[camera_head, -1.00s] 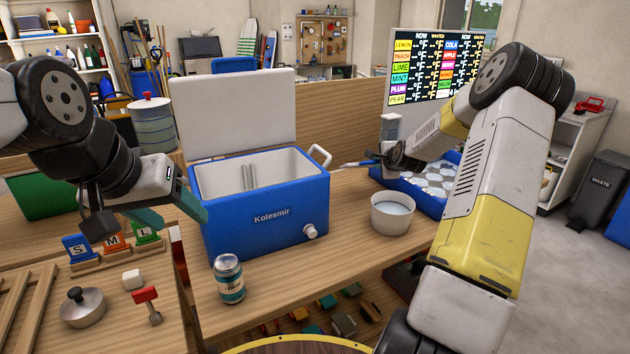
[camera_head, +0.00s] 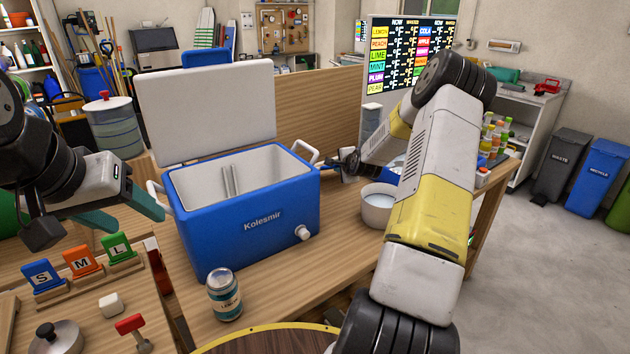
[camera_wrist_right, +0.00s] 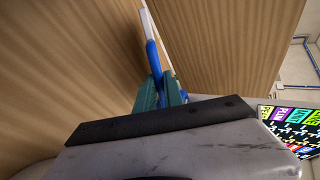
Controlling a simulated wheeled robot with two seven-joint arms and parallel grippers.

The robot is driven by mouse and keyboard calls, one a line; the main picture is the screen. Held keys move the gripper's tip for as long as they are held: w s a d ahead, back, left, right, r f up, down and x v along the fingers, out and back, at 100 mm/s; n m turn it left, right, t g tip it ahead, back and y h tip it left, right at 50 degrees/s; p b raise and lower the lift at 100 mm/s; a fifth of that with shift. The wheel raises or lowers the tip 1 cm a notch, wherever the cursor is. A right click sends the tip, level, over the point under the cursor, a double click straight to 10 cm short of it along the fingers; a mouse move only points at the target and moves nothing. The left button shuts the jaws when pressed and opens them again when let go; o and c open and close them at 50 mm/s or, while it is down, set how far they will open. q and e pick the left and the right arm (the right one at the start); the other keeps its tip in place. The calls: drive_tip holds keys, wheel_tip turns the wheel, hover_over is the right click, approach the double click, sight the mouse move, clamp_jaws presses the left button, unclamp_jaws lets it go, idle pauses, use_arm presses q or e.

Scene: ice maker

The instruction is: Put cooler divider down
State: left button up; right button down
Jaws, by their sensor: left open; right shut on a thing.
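The blue cooler (camera_head: 250,222) stands on the wooden table with its white lid (camera_head: 208,112) open. Its inside is white, with upright ridges on the far inner wall. My right gripper (camera_wrist_right: 160,95) is shut on the cooler divider (camera_wrist_right: 155,52), a thin white and blue piece seen edge-on in the right wrist view, with wood behind it. In the head view the right gripper (camera_head: 345,163) is just right of the cooler, and the divider is hard to make out there. My left gripper (camera_head: 105,220) is open and empty, left of the cooler.
A wooden partition (camera_head: 318,105) rises behind the table. Letter blocks (camera_head: 82,261) stand at front left.

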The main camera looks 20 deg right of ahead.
drive_tip(key=shift+f, duration=1.65)
drive_tip(key=c, duration=1.6)
unclamp_jaws()
drive_tip(key=shift+s, duration=0.1)
drive_tip(key=v, duration=0.8)
